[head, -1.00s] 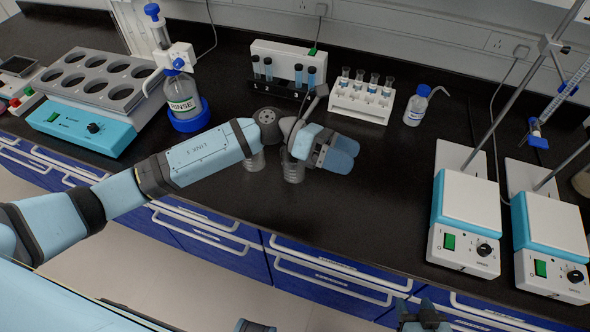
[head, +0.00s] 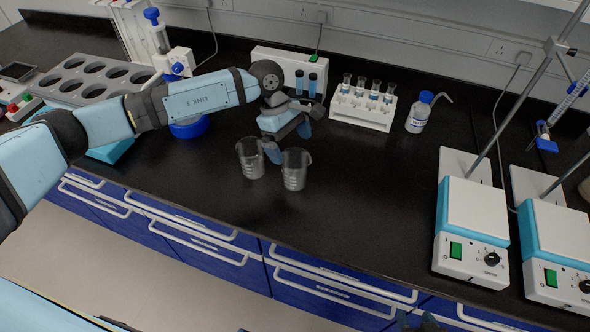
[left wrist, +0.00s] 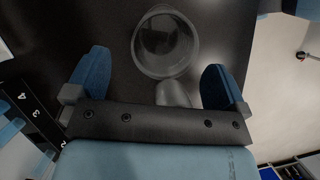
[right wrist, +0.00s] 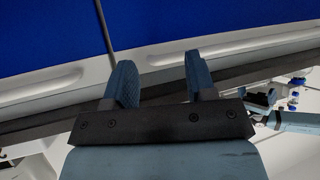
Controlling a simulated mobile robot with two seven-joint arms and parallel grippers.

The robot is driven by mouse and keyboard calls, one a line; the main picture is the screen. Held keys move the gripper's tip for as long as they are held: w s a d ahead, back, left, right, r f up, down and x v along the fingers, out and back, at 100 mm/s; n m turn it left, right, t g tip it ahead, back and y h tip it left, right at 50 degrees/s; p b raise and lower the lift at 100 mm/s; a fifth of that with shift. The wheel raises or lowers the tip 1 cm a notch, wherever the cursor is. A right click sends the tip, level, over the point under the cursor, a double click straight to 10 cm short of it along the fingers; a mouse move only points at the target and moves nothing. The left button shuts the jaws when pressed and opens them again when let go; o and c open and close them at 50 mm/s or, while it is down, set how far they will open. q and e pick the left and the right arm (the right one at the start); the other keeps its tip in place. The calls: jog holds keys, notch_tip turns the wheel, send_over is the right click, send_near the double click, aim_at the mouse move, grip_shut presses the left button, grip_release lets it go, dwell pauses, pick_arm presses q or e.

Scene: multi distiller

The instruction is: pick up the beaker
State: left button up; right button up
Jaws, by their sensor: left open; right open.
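Two clear glass beakers stand upright side by side on the black bench in the head view, a left beaker (head: 250,160) and a right beaker (head: 296,170). My left gripper (head: 287,137) is open and empty, just behind and above them. In the left wrist view, one beaker (left wrist: 165,45) shows beyond and between the open fingers (left wrist: 157,75), and part of a second one (left wrist: 173,93) shows close to the gripper's palm. I cannot tell which beaker is which there. My right gripper (right wrist: 160,78) is open and empty, low in front of the blue drawers.
A white rack of tubes (head: 362,108), a wash bottle (head: 418,112) and a tube holder (head: 290,65) stand behind. Two hotplate stirrers (head: 472,215) with stands are at the right. A multi-well heater (head: 95,80) is at the left. The bench between beakers and stirrers is clear.

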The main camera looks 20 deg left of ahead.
aim_at(296, 164)
pick_arm(q)
jog(key=shift+p+x, duration=0.65)
jog(key=shift+x, duration=2.55)
jog(key=shift+s+a, duration=0.15)
jog(key=c, duration=1)
